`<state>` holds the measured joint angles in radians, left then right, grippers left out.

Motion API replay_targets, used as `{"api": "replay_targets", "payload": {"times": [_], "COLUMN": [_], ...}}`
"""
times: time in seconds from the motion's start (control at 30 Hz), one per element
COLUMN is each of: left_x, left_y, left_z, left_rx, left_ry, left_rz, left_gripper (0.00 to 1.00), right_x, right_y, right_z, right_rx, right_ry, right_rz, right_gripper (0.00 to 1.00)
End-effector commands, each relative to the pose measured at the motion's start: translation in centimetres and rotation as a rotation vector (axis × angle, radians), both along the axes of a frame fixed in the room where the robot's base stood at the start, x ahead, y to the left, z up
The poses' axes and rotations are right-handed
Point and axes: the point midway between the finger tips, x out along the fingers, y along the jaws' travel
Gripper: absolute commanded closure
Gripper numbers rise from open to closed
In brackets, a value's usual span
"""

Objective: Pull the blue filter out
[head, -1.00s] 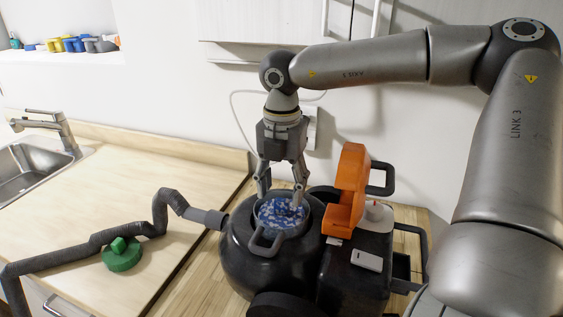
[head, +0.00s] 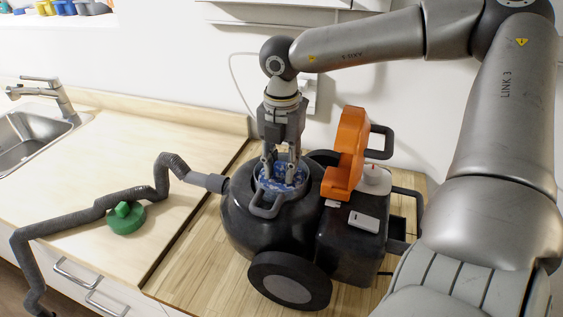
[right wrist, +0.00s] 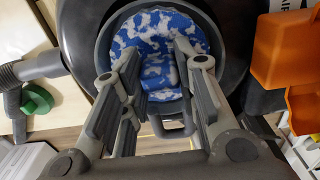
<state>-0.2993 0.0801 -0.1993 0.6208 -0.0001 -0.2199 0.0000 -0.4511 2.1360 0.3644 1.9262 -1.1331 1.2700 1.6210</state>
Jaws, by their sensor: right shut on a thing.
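The blue filter (head: 283,184), mottled blue and white, sits inside the round opening of a black vacuum canister (head: 243,222). My right gripper (head: 281,172) points straight down into that opening, shut on the filter's middle part. In the right wrist view, the filter (right wrist: 165,28) lies inside the dark rim, and the fingertips of my right gripper (right wrist: 159,68) are on either side of its raised blue middle. The exact contact is partly hidden by the fingers. My left gripper is not in view.
The orange lid (head: 349,150) stands open right of the opening. A grey hose (head: 90,215) runs left from the canister across the counter, beside a green knob-like piece (head: 126,218). A sink (head: 30,135) is at far left. The wooden counter (head: 185,265) front-left of the canister is bare.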

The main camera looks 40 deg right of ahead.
Motion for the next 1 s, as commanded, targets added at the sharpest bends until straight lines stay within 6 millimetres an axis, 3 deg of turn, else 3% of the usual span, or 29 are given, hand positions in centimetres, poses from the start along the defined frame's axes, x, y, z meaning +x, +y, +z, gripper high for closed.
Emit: {"api": "replay_targets", "payload": {"times": [1.0], "left_x": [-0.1], "left_y": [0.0], "left_z": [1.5], "left_rx": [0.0], "left_ry": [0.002], "left_rz": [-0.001], "left_gripper": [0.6], "right_x": [0.0], "right_y": [0.0], "right_z": [4.5], "right_rx": [0.0], "right_ry": [-0.001], "right_rz": [0.0], "right_gripper": [0.96]}}
